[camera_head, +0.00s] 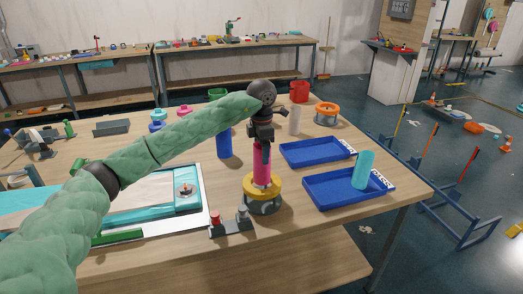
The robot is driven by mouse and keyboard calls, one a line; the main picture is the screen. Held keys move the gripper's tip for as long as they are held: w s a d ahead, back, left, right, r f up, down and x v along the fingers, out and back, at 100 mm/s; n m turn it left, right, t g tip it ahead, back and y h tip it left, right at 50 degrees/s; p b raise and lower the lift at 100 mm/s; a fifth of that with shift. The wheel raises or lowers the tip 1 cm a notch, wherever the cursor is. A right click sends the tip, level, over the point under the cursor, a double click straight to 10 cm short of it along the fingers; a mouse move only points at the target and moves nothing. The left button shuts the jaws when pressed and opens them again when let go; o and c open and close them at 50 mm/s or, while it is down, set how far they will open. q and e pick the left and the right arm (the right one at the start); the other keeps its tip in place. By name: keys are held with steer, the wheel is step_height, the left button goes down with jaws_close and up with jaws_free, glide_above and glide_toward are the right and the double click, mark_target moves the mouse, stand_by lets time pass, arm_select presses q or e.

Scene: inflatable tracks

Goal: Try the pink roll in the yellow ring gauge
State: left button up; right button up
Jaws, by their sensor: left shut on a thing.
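The pink roll (262,168) stands upright in my left gripper (263,150), which is shut on it from above. The yellow ring gauge (262,188) sits on a grey base near the front edge of the table. The roll's lower end is at the ring's opening. I cannot tell how deep it reaches inside. My right gripper is not in view.
Two blue trays (318,151) lie to the right, and a teal roll (363,170) stands in the nearer one. A blue roll (223,142), a pale roll (294,119) and an orange ring gauge (326,113) stand behind. A small grey stand (231,224) is at front left.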

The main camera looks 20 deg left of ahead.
mark_target(261, 169)
arm_select(q)
steer(key=shift+f+b, duration=2.65)
steer(key=shift+f, duration=1.3)
stand_by(1.0)
stand_by(1.2)
